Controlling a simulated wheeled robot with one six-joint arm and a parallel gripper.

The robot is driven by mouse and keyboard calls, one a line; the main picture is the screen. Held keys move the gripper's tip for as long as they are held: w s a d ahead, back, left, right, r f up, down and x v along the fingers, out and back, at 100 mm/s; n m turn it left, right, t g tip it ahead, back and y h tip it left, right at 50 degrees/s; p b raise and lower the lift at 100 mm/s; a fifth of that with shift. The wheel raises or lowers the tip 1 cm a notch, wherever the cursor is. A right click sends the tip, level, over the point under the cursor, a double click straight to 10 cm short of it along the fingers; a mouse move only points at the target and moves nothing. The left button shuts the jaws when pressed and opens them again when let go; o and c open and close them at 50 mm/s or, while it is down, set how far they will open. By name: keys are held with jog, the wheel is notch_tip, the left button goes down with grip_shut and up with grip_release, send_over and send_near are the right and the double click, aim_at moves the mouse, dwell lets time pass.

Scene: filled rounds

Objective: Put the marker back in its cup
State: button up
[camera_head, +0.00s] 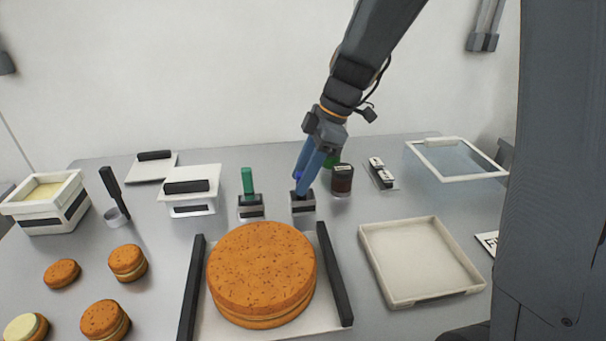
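A dark blue marker (297,175) shows only as a small piece at the left side of my gripper's fingers. My gripper (301,192) points down with its blue fingers at the mouth of a small grey cup (303,208) behind the large round cake. The fingers hide most of the marker. I cannot tell whether they grip it or how far it sits in the cup. A green marker (248,181) stands upright in a similar cup (251,208) to the left.
A dark jar (342,181) stands close right of my gripper. The large filled round (262,270) lies on a tray with dark side bars (336,275) in front. An empty cream tray (455,288) is at right. Smaller filled rounds (127,262) are at left.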

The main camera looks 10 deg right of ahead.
jog(key=shift+r, duration=0.25)
jog(key=b+v, duration=0.1)
jog(key=v, duration=1.1)
